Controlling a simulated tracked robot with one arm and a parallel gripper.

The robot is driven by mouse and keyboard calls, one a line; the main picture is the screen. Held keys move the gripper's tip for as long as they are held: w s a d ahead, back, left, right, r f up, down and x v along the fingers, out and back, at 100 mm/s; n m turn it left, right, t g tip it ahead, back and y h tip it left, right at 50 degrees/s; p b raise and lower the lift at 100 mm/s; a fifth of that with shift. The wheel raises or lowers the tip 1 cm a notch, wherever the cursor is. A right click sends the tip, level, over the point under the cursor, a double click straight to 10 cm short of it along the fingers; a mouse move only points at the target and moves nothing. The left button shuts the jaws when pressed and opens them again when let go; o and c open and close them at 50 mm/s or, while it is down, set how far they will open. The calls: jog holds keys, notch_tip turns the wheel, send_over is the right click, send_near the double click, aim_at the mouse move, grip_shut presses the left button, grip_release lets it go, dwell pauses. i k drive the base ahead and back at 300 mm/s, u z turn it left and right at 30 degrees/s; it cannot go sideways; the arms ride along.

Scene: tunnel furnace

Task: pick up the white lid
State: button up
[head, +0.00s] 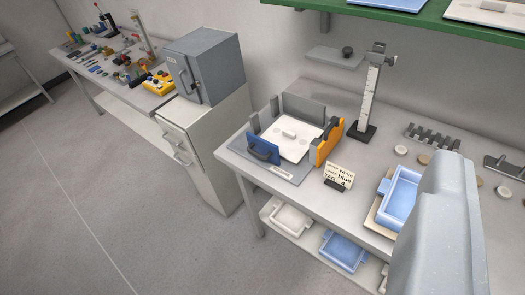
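A white lid (296,146), a flat square plate with a small raised handle, lies on a grey fixture on the workbench. A blue block with a dark handle (262,150) stands at its left front, an orange block with a dark handle (327,142) at its right, and a grey wall behind it. Another white plate with a handle (480,12) lies on the green shelf at the top right, partly cut off. My gripper's fingers are not in view. A large grey part, which seems to be my arm, covers the lower right.
A blue tray (404,187) and a measuring stand (370,95) share the bench (290,195). White (287,218) and blue (343,250) trays sit below. A grey cabinet (205,66) stands left; floor is clear there.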

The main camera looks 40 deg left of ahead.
aim_at(293, 137)
jog(key=u, duration=0.35)
jog(key=k, duration=0.9)
jog(key=u, duration=0.75)
jog(key=i, duration=2.25)
jog(key=z, duration=1.25)
jog(key=i, duration=0.75)
jog(key=z, duration=0.05)
